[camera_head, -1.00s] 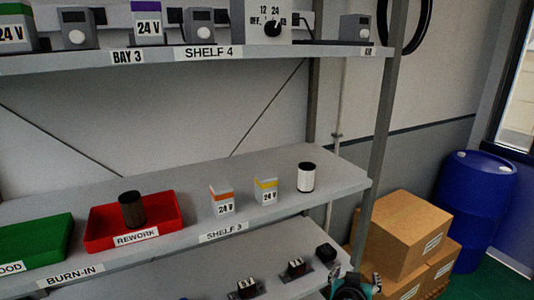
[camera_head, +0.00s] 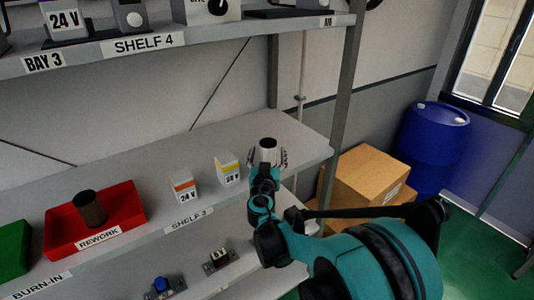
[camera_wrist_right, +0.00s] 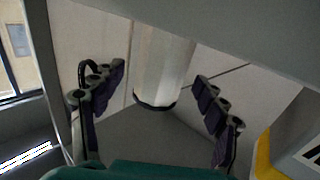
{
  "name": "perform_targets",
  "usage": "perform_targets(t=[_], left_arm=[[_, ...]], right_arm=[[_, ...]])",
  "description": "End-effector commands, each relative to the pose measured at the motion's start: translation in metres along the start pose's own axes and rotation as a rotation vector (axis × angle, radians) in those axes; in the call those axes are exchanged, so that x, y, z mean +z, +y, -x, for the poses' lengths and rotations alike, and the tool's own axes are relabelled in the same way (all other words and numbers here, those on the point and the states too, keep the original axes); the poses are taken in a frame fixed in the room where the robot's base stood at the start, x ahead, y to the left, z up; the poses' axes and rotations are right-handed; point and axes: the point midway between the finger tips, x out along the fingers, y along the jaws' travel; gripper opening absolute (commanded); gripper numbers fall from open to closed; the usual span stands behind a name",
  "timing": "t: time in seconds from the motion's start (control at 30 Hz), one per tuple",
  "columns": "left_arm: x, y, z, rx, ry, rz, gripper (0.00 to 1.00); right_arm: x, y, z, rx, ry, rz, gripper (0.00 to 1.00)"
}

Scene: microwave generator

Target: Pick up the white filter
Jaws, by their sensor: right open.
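The white filter (camera_head: 268,150) is a white cylinder with a dark top, upright at the right end of Shelf 3. In the right wrist view the filter (camera_wrist_right: 161,65) stands between the two fingers, with a gap visible on each side. My right gripper (camera_head: 268,158) is at the filter, with its fingers open on either side of it. In the right wrist view the open right gripper (camera_wrist_right: 155,105) shows dark finger pads. The lower part of the filter is hidden by my gripper in the head view. My left gripper is not in view.
Orange-striped (camera_head: 184,187) and yellow-striped (camera_head: 228,170) 24 V boxes stand left of the filter. A red REWORK tray (camera_head: 60,222) holds a dark cylinder (camera_head: 90,208). Shelf 4 (camera_head: 130,44) is above. A shelf post (camera_head: 346,90), cardboard boxes (camera_head: 365,176) and a blue barrel (camera_head: 430,145) are to the right.

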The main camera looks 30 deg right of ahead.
Motion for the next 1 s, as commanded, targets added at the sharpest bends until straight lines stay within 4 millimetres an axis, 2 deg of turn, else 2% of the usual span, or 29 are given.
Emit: perform_targets(t=[0.13,0.37,0.4,0.6,1.0], left_arm=[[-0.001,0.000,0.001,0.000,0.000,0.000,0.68],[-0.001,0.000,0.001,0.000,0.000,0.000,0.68],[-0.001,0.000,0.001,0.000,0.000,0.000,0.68],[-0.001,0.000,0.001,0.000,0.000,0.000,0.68],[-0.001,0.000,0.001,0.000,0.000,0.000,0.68]], right_arm=[[-0.001,0.000,-0.017,0.001,0.000,0.000,0.73],[0.000,-0.001,-0.020,0.000,0.000,0.000,0.73],[0.000,0.000,-0.020,0.000,0.000,0.000,0.70],[0.000,-0.001,-0.020,0.000,0.000,0.000,0.18],[-0.004,0.000,-0.019,0.000,-0.001,0.000,0.17]])
